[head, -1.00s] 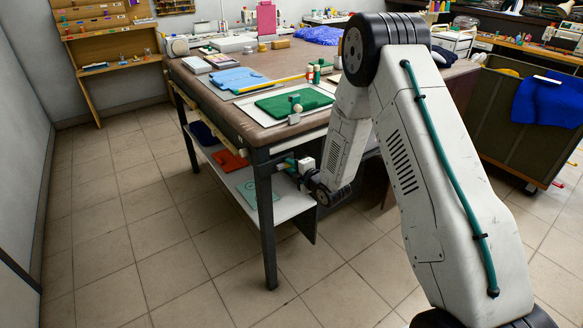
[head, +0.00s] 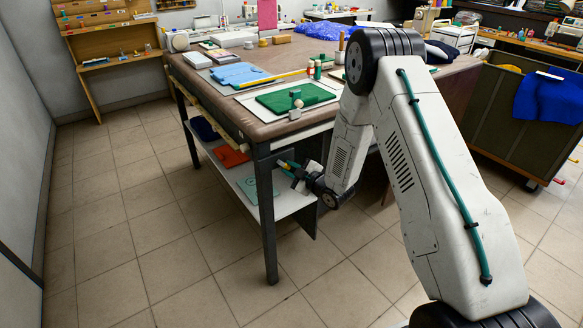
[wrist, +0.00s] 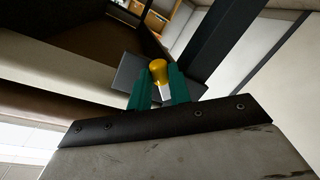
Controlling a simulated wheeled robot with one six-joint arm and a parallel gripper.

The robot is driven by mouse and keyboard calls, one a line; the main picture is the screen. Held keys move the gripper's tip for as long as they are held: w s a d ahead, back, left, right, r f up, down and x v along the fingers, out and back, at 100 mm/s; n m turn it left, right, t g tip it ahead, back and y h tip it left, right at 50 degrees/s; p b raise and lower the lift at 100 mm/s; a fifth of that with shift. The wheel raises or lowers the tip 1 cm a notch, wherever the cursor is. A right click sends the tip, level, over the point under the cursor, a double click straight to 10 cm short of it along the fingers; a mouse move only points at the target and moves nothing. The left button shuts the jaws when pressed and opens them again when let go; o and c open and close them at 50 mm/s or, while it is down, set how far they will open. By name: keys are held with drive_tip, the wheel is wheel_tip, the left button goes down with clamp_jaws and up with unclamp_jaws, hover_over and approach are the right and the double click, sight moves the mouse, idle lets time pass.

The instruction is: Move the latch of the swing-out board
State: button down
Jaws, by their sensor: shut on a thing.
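My gripper (wrist: 158,88) has two teal fingers, one on each side of a small yellow-topped knob with a pale shank (wrist: 158,71). The fingers are shut on this knob, which looks like the latch. A dark grey plate (wrist: 130,75) shows behind the fingers in the wrist view. In the head view my gripper (head: 287,167) is under the front right part of the table (head: 225,103), beside the dark front leg. I cannot tell which surface is the swing-out board.
A lower shelf (head: 283,203) with folded cloths lies beneath the table, close to my gripper. The dark table leg (head: 266,215) stands left of it. A dark cart (head: 520,120) with blue cloth stands at the right. The tiled floor at front left is clear.

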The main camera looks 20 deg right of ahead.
drive_tip(key=m, duration=0.1)
drive_tip(key=a+m, duration=0.1)
drive_tip(key=m, duration=0.1)
drive_tip(key=f+m+y, duration=0.1)
drive_tip(key=shift+s+a+m, duration=0.15)
drive_tip(key=shift+s+m, duration=0.1)
drive_tip(key=shift+m, duration=0.15)
idle(0.4)
drive_tip(key=c, duration=1.3)
unclamp_jaws()
drive_tip(key=v, duration=0.7)
drive_tip(key=shift+s+f, duration=0.2)
drive_tip(key=shift+s, duration=0.2)
